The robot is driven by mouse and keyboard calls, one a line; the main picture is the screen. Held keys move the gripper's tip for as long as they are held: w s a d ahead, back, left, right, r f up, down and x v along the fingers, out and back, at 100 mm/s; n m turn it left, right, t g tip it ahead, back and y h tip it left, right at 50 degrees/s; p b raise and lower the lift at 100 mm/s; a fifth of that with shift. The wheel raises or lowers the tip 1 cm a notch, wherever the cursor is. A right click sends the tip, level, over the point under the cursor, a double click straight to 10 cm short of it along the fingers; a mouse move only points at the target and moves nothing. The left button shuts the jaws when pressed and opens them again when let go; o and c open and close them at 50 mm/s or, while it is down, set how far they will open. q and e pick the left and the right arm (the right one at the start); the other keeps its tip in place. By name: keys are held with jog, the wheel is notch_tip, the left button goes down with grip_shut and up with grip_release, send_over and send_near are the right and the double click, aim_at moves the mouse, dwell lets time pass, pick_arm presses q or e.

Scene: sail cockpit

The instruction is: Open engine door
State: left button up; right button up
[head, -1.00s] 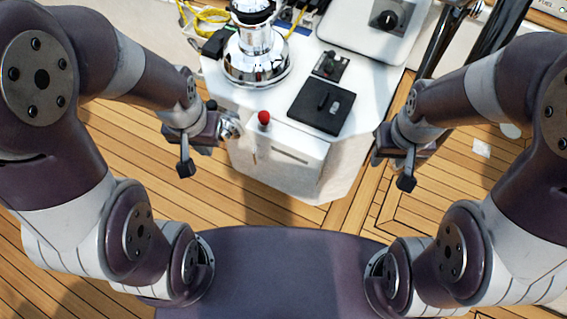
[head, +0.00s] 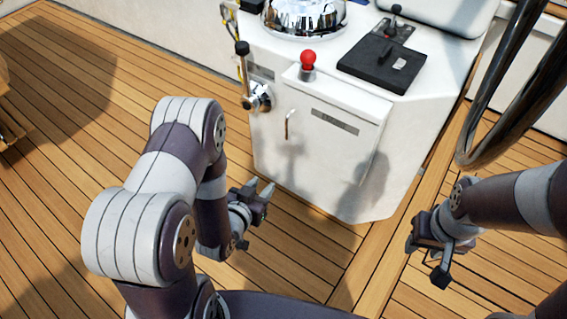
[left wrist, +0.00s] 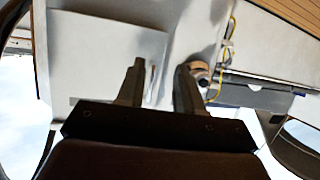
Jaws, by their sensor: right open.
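The engine door (head: 345,155) is the white front panel of the white console and looks closed. A small metal handle (head: 289,124) is near its upper left edge. My left gripper (head: 264,188) is open and empty, low in front of the door's left side, apart from the handle. In the left wrist view its two fingers (left wrist: 160,75) stand apart and point at the white panel (left wrist: 100,55), with a thin handle-like strip between them. My right gripper (head: 412,245) is open and empty, right of the console above the deck.
A red-knobbed lever (head: 308,63) stands on the ledge above the door. A chrome lever (head: 259,98) with a black knob is on the console's left side. A dark steering wheel rim (head: 480,140) is at right.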

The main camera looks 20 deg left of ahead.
aim_at(287, 123)
pick_arm(q)
notch_tip(287, 123, up, 8)
jog(key=w+t, duration=0.2)
jog(key=t, duration=0.2)
jog(key=shift+h, duration=0.3)
jog(key=w+b, duration=0.1)
jog(key=w, duration=0.2)
jog(key=w+d+b, duration=0.1)
jog(key=w, duration=0.3)
jog(key=w+d+b, duration=0.1)
jog(key=w, duration=0.2)
jog(key=shift+w+f, duration=0.15)
jog(key=shift+w, duration=0.9)
pick_arm(e)
notch_tip(287, 123, down, 3)
jog(key=shift+s+r, duration=0.1)
jog(key=shift+s, duration=0.05)
pick_arm(q)
jog(key=shift+c, duration=0.3)
grip_shut()
